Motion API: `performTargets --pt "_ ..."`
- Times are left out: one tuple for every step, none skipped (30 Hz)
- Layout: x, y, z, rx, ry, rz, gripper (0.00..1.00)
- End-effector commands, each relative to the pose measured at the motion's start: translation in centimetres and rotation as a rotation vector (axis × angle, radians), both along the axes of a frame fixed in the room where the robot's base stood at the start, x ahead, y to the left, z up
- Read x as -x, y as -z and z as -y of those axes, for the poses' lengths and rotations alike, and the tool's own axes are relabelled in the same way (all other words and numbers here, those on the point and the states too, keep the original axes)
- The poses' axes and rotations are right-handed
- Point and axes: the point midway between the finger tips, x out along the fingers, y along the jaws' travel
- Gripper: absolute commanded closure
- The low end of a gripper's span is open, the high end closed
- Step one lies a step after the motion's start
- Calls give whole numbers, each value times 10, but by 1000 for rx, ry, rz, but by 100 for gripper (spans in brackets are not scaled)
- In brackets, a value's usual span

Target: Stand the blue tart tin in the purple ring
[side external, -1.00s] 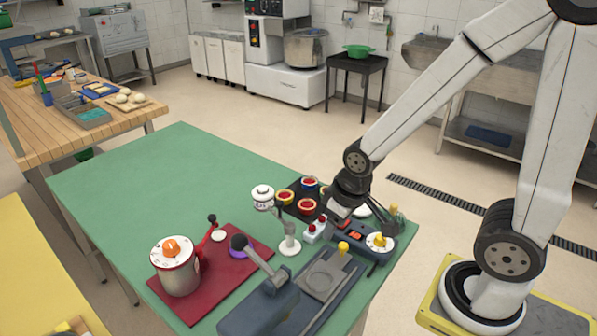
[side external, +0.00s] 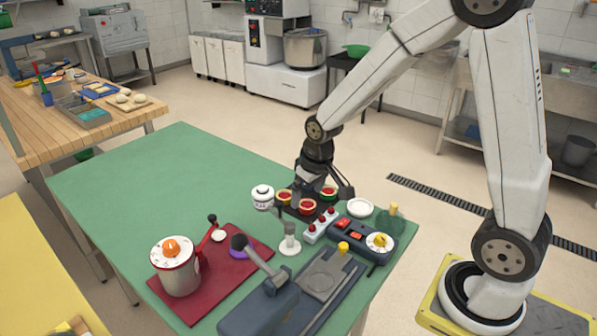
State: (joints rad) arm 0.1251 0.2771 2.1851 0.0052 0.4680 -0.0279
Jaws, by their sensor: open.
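The dark tray (side external: 297,213) holds several small tart tins with red filling. A yellow-rimmed tin (side external: 284,198), a red and yellow tin (side external: 307,206) and a green tin (side external: 329,192) show. The blue tin is not clearly visible; its place at the back of the tray is covered by my gripper. My gripper (side external: 320,186) is open, pointing down low over the back of the tray. Whether its fingers are around the blue tin cannot be told. The purple ring (side external: 238,247) lies on the red board (side external: 212,278), partly hidden by a dark-knobbed lever, with nothing seen standing in it.
A white stand (side external: 289,243) with a round head is between tray and ring. A red-buttoned box (side external: 320,226), a dial box (side external: 376,243), a white dish (side external: 360,207), a grey press (side external: 262,306) and a white pot (side external: 177,268) stand around. The green table (side external: 150,190) is clear at back left.

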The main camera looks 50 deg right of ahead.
Motion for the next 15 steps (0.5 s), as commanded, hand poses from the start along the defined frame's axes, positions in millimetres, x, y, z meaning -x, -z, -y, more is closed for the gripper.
performTargets --pt "-13 3 10 -1 16 -5 0" --pt "-20 4 14 -1 24 -7 0" --pt "-30 5 21 -1 34 -8 0" --pt "-36 7 27 -1 42 -11 0" --pt "-43 8 32 -1 49 -12 0" --pt "-51 10 39 -1 59 -13 0" --pt "-58 12 45 -2 68 -16 0" --pt "-64 13 51 -1 75 -18 0" --pt "-72 16 59 -2 86 -19 0" --pt "-77 18 65 -3 94 -21 0" --pt "-83 20 70 -4 101 -23 0" --pt "-90 23 79 -3 112 -25 0" --pt "-95 25 85 -4 119 -25 0" --pt "-100 28 91 -4 127 -28 0" --pt "-106 31 100 -5 137 -29 0"
